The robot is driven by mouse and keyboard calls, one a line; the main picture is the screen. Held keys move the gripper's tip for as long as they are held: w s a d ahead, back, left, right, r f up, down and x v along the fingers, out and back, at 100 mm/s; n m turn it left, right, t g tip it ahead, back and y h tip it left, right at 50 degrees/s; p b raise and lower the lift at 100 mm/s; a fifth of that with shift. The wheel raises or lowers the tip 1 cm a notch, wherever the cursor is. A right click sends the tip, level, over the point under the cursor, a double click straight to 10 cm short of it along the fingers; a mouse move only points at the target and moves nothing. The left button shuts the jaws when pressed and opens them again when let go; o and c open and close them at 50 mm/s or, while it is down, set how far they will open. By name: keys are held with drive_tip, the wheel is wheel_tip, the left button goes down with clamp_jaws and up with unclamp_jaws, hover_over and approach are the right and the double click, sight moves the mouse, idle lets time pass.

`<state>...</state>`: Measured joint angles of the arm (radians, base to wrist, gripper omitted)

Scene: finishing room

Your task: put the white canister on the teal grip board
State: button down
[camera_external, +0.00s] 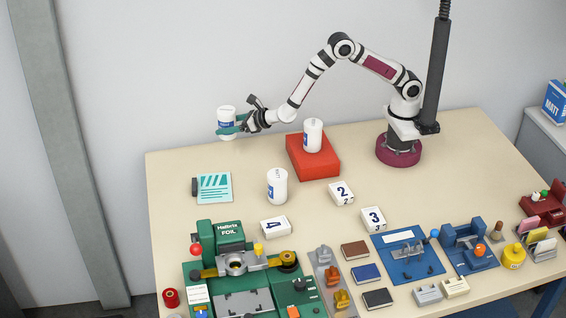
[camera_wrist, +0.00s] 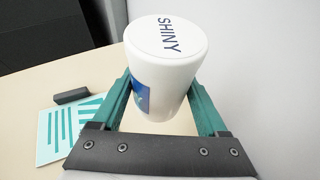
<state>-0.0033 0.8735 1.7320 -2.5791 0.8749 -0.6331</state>
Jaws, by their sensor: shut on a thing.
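My gripper (camera_external: 230,129) is shut on a white canister (camera_external: 227,115) with a blue label and holds it upright in the air, near the table's back left edge. In the wrist view the canister (camera_wrist: 165,60) sits between the two teal fingers, its lid reading "SHINY". The teal grip board (camera_external: 215,188), striped teal and white with a dark clip at its left, lies flat on the table below and in front of my gripper. It also shows at lower left in the wrist view (camera_wrist: 62,132). Its visible surface is bare.
One similar white canister (camera_external: 277,186) stands on the table right of the board; another (camera_external: 313,134) stands on a red block (camera_external: 316,166). Numbered white boxes (camera_external: 341,193) lie further right. A green foil machine (camera_external: 220,240) fills the front left.

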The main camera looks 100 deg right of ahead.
drive_tip(key=w+a+f, duration=0.1)
drive_tip(key=a, duration=0.1)
drive_tip(key=w+a+f, duration=0.2)
drive_tip(key=a, duration=0.1)
drive_tip(key=w+a+f, duration=0.2)
drive_tip(key=shift+a+f, duration=0.15)
drive_tip(key=shift+a, duration=0.1)
drive_tip(key=shift+w+a+f, duration=0.1)
drive_tip(key=shift+a+f, duration=0.05)
drive_tip(key=shift+f, duration=2)
drive_tip(key=shift+f, duration=0.1)
unclamp_jaws()
drive_tip(key=v, duration=0.7)
drive_tip(key=shift+s+a+r, duration=0.1)
drive_tip(key=shift+s+r, duration=0.1)
drive_tip(key=shift+s, duration=0.05)
